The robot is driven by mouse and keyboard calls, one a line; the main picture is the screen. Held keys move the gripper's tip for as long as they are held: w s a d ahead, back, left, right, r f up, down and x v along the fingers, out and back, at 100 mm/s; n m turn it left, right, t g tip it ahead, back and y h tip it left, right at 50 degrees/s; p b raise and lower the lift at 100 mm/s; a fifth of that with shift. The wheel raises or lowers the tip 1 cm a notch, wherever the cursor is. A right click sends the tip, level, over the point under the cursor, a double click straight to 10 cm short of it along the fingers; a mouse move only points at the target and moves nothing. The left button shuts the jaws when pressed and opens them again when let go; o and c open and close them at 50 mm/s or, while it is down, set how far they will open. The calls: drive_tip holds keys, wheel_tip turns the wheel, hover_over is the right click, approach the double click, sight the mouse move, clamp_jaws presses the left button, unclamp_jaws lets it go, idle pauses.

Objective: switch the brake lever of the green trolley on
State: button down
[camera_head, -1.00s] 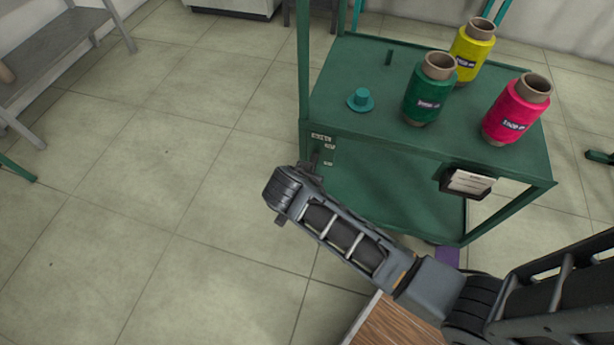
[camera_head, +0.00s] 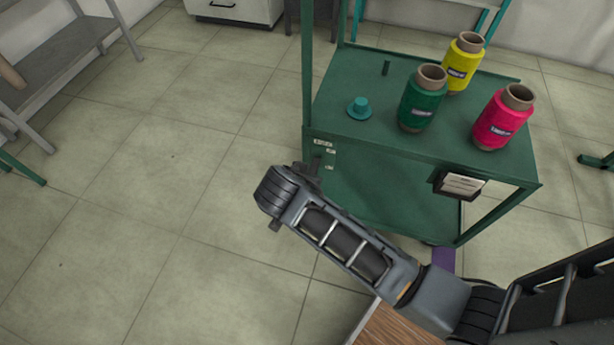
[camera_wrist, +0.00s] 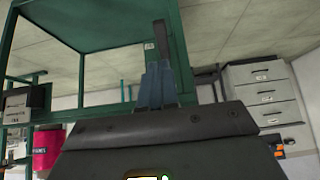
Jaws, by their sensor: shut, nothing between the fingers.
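The green trolley (camera_head: 350,100) stands right of centre in the head view. Its brake lever (camera_head: 317,164) is a small dark bar beside white labels on the near left corner, partly hidden by my arm. In the wrist view a dark upright bar, apparently the lever (camera_wrist: 160,38), rises just beyond the fingertips, beside a small label on the green frame. My gripper (camera_wrist: 157,68) is shut and empty, its blue fingers pointing at the bar's lower part. They look very close to it; I cannot tell whether they touch. The lever's on or off position is unclear.
Green (camera_head: 422,98), yellow (camera_head: 463,62) and pink (camera_head: 503,117) thread spools and a teal knob-like piece (camera_head: 359,108) stand on the trolley top. A card holder (camera_head: 459,186) hangs on its front. Floor (camera_head: 130,220) to the left is clear. A grey bench (camera_head: 60,45) stands far left.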

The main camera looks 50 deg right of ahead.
drive_tip(key=shift+v, duration=2.3)
drive_tip(key=shift+s+a+f, duration=0.1)
drive_tip(key=shift+a, duration=0.05)
